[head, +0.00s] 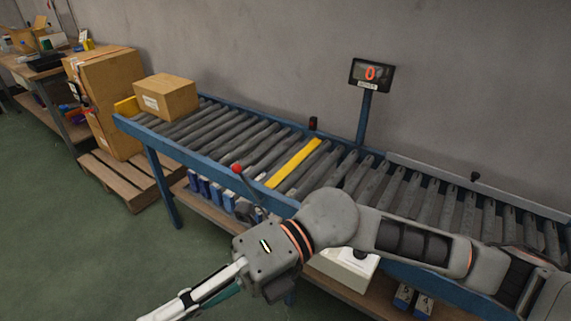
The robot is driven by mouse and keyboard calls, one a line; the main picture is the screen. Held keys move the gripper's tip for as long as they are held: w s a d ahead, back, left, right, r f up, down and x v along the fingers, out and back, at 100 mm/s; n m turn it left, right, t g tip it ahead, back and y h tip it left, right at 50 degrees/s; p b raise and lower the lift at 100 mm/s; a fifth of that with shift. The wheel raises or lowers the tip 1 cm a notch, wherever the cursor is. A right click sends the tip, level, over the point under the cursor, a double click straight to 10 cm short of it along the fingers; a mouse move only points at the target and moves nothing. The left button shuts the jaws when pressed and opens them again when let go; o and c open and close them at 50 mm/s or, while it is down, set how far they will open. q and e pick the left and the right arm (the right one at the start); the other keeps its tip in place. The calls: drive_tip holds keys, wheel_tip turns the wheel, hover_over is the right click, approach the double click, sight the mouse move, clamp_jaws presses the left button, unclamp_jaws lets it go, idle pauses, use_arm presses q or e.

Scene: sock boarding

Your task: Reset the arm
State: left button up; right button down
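My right arm (415,240) comes in from the right edge and reaches across the front of the roller conveyor (225,135). Its gripper (170,311) points down and left over the green floor, with the fingers near the bottom edge of the head view. The fingers are seen nearly side-on, so I cannot tell how far apart they are. A teal strip shows along the fingers; I cannot tell whether it is part of them. My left gripper is not in view.
A cardboard box (166,98) sits at the conveyor's left end. A display (370,75) reads 0 on a post behind. A yellow strip (293,163) crosses the rollers, near a red knob (237,168). Larger cartons (108,105) stand on a pallet (128,190). Floor at left is clear.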

drive_tip(key=w+d+r+m+t+y, duration=0.1)
drive_tip(key=w+r+m+t+y, duration=0.2)
drive_tip(key=w+m+t+y, duration=0.35)
drive_tip(key=w+d+r+m+t+y, duration=0.2)
drive_tip(key=w+m+t+y, duration=0.1)
drive_tip(key=w+m+t, duration=0.5)
drive_tip(key=w+d+f+m+t+h+p, duration=0.1)
drive_tip(key=w+d+f+m+t+h, duration=0.5)
drive_tip(key=m, duration=0.3)
drive_tip(key=w+d+f+m+t+h, duration=0.35)
drive_tip(key=d+f+m+t, duration=0.2)
drive_tip(key=f+m, duration=0.25)
drive_tip(key=s+d+f+m+g+h, duration=0.1)
drive_tip(key=s+d+f+m+h, duration=0.2)
drive_tip(key=d+f, duration=0.5)
drive_tip(key=s+d+f+m+g+h, duration=0.1)
drive_tip(key=d+f+m+h, duration=0.3)
drive_tip(key=f, duration=0.7)
drive_tip(key=s+d+f+m+g+h, duration=0.1)
drive_tip(key=s+d+f+g+h, duration=0.1)
drive_tip(key=s+d+f, duration=0.2)
drive_tip(key=s+d+f+m+g+h, duration=0.1)
drive_tip(key=s+d+f+g+h, duration=0.1)
drive_tip(key=s+f, duration=0.5)
wheel_tip(320, 180, down, 3)
drive_tip(key=shift+s+d+r+m+h+p, duration=0.2)
drive_tip(key=shift+d+m+h+p, duration=0.15)
drive_tip(key=shift+d, duration=0.55)
